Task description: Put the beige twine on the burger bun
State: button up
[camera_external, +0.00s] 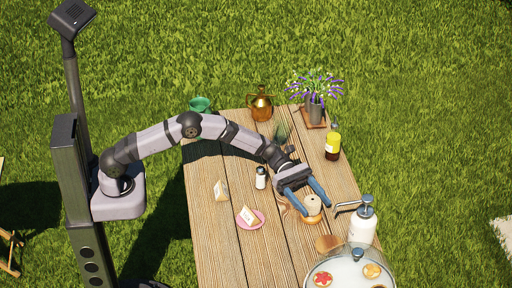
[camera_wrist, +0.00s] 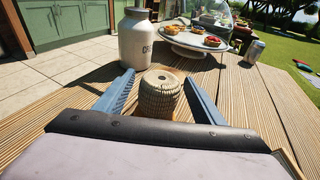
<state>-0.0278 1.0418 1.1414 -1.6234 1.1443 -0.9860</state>
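The beige twine (camera_external: 313,204), an upright wound spool, stands between the two fingers of my gripper (camera_external: 306,197). In the wrist view the twine (camera_wrist: 159,95) sits between the blue fingertips (camera_wrist: 160,80), with wood showing on both sides of it, so my gripper is open around it. A golden-brown rounded thing (camera_external: 312,218), which looks like the burger bun, shows directly under the twine in the outside view. The twine appears to rest on it, but the contact is not clear. My gripper hides much of this area.
A pink plate (camera_external: 257,212), a small shaker (camera_external: 261,178) and a yellow-labelled bottle (camera_external: 332,145) are around my gripper.

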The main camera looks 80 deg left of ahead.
jog(key=shift+r, duration=0.25)
jog(key=shift+s+a, duration=0.1)
jog(key=shift+a, duration=0.2)
jog(key=b+v, duration=0.1)
jog(key=v, duration=1)
jog(key=shift+a, duration=0.2)
jog(key=shift+s+d+m+p, duration=0.25)
jog(key=shift+s+m+p, duration=0.05)
jog(key=shift+s, duration=0.2)
jog(key=s+d+m+g+y+p, duration=0.25)
jog(key=s+m+g+p, duration=0.2)
jog(key=s, duration=0.55)
jog(key=s+a+r+m+y+p, duration=0.1)
jog(key=s+a+m+y+p, duration=0.2)
jog(key=s+m, duration=0.3)
jog(key=s+a+r+m+g+y+p, duration=0.1)
jog(key=s+a+m+y+p, duration=0.3)
jog(key=s, duration=0.7)
jog(key=s+a+r+m+g+y+p, duration=0.1)
jog(key=s+a+r+m+y+p, duration=0.1)
jog(key=s+a+m, duration=0.4)
jog(key=s+m+y+p, duration=0.1)
jog(key=s+y, duration=0.1)
jog(key=s, duration=0.1)
jog(key=shift+s+m+y+p, duration=0.2)
jog(key=shift+m+y+p, duration=0.15)
